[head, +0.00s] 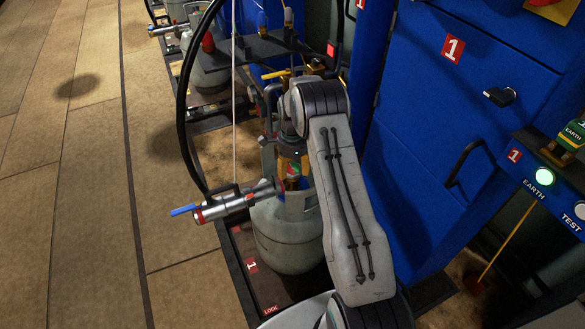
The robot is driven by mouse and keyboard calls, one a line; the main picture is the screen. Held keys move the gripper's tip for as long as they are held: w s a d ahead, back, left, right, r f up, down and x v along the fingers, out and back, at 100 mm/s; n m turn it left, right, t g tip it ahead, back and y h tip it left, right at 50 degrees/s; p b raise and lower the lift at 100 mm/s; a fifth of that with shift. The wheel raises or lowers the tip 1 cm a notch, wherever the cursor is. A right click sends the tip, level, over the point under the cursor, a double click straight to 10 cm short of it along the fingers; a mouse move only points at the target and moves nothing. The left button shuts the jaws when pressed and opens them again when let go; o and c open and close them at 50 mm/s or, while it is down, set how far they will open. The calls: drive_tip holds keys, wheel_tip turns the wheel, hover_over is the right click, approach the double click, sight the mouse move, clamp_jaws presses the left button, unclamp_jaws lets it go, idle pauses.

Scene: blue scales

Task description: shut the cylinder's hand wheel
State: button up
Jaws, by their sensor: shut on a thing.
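The grey gas cylinder (283,242) stands upright on a dark scale platform marked 1 (272,292), in the lower middle of the head view. My arm reaches down over it from the right. My gripper (290,168) points down at the cylinder's top, inside its collar. The gripper is shut on what seems to be the hand wheel, at the valve. The wheel itself is mostly hidden by my gripper and arm; only small red, green and brass-coloured patches show there.
A silver coupling with a blue lever (225,205) sticks out left of the cylinder, with a black hose (182,110) looping above. A blue cabinet (440,140) stands close on the right. An EARTH/TEST panel with a lit green lamp (544,176) is far right. Floor at left is clear.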

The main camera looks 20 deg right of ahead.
drive_tip(key=o, duration=1.2)
wheel_tip(320, 180, up, 12)
idle(0.4)
wheel_tip(320, 180, up, 15)
drive_tip(key=n+p, duration=0.5)
drive_tip(key=p, duration=0.1)
hover_over(293, 168)
drive_tip(key=s+a, duration=0.4)
drive_tip(key=s, duration=0.2)
drive_tip(key=s+a+r+n+t+p, duration=0.25)
drive_tip(key=s+r+n+p, duration=0.25)
drive_tip(key=s+r, duration=0.4)
drive_tip(key=s+a+r+n+p, duration=0.2)
drive_tip(key=s+r+n+p, duration=0.3)
drive_tip(key=s, duration=0.4)
drive_tip(key=s+a+r+n+p, duration=0.3)
drive_tip(key=s+r+n+p, duration=0.2)
drive_tip(key=s, duration=0.4)
drive_tip(key=shift+r+t, duration=0.45)
drive_tip(key=shift+r, duration=0.25)
